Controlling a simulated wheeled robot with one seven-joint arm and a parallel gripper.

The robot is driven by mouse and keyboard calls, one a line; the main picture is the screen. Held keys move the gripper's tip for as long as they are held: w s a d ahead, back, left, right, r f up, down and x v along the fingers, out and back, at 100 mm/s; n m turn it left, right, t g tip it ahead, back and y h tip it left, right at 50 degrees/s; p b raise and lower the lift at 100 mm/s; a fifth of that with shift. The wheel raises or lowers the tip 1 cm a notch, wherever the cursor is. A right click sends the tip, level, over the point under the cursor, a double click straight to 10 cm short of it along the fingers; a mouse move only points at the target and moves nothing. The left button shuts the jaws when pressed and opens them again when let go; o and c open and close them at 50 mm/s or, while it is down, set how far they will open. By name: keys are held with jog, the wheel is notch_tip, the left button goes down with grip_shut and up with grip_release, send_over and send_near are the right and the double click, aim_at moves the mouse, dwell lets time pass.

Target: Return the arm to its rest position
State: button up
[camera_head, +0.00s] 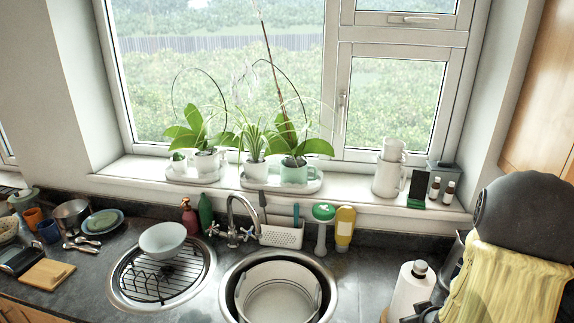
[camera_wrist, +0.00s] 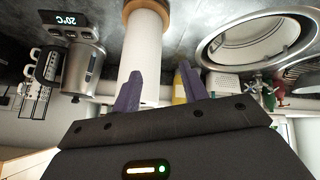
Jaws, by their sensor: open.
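My gripper (camera_wrist: 160,88) shows in the wrist view as two purple fingers on a dark body. The fingers stand apart with nothing held between them. The left finger overlaps the white paper towel roll (camera_wrist: 146,42) in the picture; I cannot tell how far apart they are in depth. The right finger overlaps a yellow bottle (camera_wrist: 179,90). I cannot make out the fingers in the head view.
Two round sinks are in the counter; the right one holds a white basin (camera_head: 278,291), the left one a rack (camera_head: 160,278) and bowl (camera_head: 164,240). The towel roll (camera_head: 407,291) stands at right. A metal kettle (camera_wrist: 84,68) is near the roll. Plants (camera_head: 292,140) line the sill.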

jog(key=s+a+g+b, duration=0.2)
jog(key=s+a, duration=0.1)
jog(key=a, duration=0.6)
jog(key=s+a+r+m+g+y+b, duration=0.1)
jog(key=s+a+g+b, duration=0.1)
jog(key=a, duration=0.7)
jog(key=shift+s+a+r+m+g+b, duration=0.15)
jog(key=shift+s+a+m+g+b, duration=0.25)
jog(key=shift+s, duration=0.85)
jog(key=shift+w, duration=0.1)
jog(key=shift+s+d, duration=0.15)
jog(key=shift+s, duration=0.05)
